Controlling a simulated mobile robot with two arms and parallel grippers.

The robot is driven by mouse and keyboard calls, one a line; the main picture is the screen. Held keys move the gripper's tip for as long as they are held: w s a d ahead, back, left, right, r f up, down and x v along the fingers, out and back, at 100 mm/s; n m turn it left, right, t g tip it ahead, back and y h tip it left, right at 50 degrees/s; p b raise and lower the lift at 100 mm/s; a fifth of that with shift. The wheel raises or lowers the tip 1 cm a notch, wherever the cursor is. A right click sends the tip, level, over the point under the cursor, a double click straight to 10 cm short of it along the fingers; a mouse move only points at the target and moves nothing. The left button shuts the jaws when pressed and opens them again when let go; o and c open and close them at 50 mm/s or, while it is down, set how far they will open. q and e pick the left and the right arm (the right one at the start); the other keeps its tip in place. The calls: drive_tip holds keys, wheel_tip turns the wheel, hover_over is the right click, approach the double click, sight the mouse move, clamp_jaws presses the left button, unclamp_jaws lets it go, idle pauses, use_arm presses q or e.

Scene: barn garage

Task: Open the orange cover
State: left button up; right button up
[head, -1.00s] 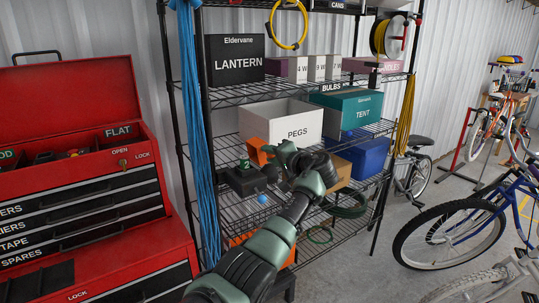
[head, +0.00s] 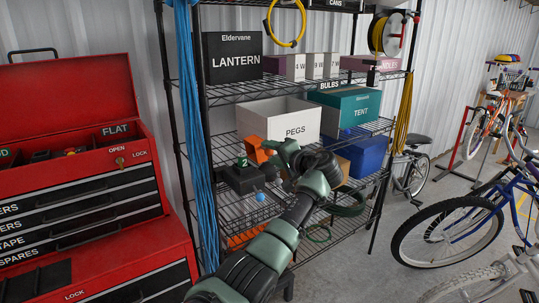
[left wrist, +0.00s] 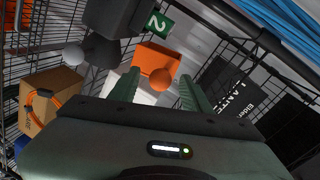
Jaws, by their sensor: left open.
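My left gripper (left wrist: 160,82) is open, with one finger on each side of the knob. I cannot tell whether the fingers touch it. In the head view my left gripper (head: 272,154) is close to the cover. A dark box with a green "2" tag (head: 241,163) stands beside the cover. My right gripper is not in view.
The white PEGS box (head: 307,108) and teal TENT box (head: 362,97) are behind my arm. A blue ball (head: 260,196) sits low at the dark box. Blue rope (head: 194,130) hangs at the shelf's left post. A red tool chest (head: 80,140) stands left.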

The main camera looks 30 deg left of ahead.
use_arm(q)
drive_tip(key=b+v, duration=0.1)
drive_tip(key=v, duration=0.3)
drive_tip(key=shift+d+f, duration=0.1)
drive_tip(key=shift+d, duration=0.3)
drive_tip(key=shift+s+d+r+b, duration=0.2)
drive_tip(key=shift+s+d+b, duration=0.15)
drive_tip(key=shift+d, duration=0.15)
